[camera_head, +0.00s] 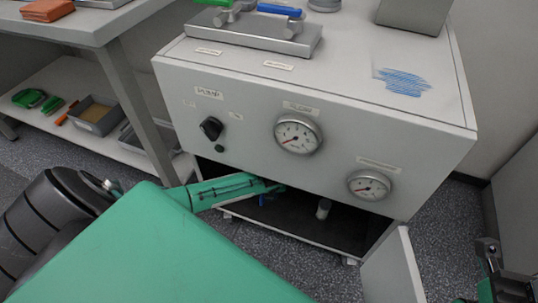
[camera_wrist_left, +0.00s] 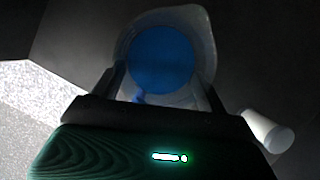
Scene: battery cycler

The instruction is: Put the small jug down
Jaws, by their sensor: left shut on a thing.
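The small jug (camera_wrist_left: 205,45) is in the left wrist view, a translucent vessel with a round blue area inside its rim. My left gripper (camera_wrist_left: 163,88) is shut on it, with one dark finger on each side. In the head view my left arm reaches into the open lower compartment of the grey cabinet. A small patch of blue (camera_head: 263,200) shows there below my left gripper (camera_head: 274,188); the rest is hidden. I cannot tell whether the jug touches the compartment floor (camera_head: 285,222). My right gripper (camera_head: 490,262) is at the lower right edge, its opening unclear.
A white cylinder (camera_head: 323,208) stands in the compartment, right of my left gripper; it also shows in the left wrist view (camera_wrist_left: 266,131). An open white door (camera_head: 393,270) stands at the compartment's right. The cabinet front (camera_head: 240,135) with gauges overhangs the opening.

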